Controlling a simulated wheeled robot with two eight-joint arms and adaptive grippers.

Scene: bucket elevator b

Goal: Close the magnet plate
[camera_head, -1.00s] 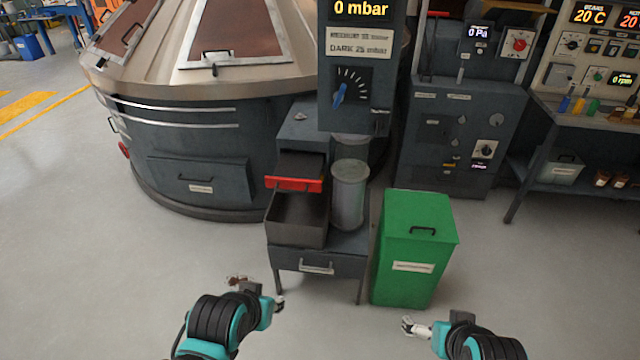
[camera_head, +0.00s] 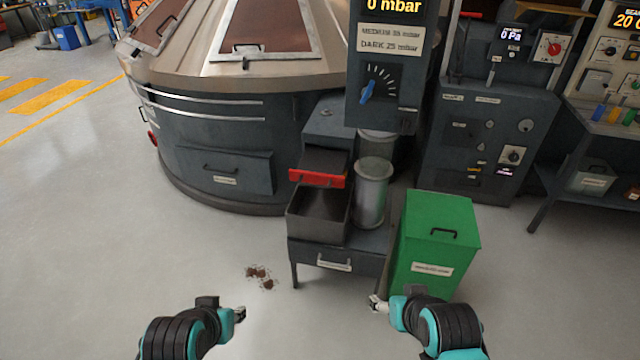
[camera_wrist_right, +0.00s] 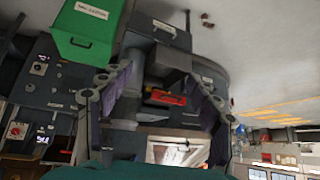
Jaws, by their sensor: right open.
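The magnet plate, which I take to be the dark slide with a red front (camera_head: 318,179), sticks out of the grey machine, above an open dark bin (camera_head: 318,219). In the right wrist view its red front (camera_wrist_right: 167,98) shows between my fingers, at a distance. My right gripper (camera_head: 378,304) is open and empty, low in front of the green container and apart from the plate. My left gripper (camera_head: 240,313) is low at the left, away from the machine, and its jaws are too small to read.
A green lidded container (camera_head: 433,238) stands right of the machine, close to my right gripper. A metal cylinder (camera_head: 373,192) stands right beside the bin. A drawer (camera_head: 335,262) is below. Brown crumbs (camera_head: 260,275) lie on the floor at left. The left floor is otherwise clear.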

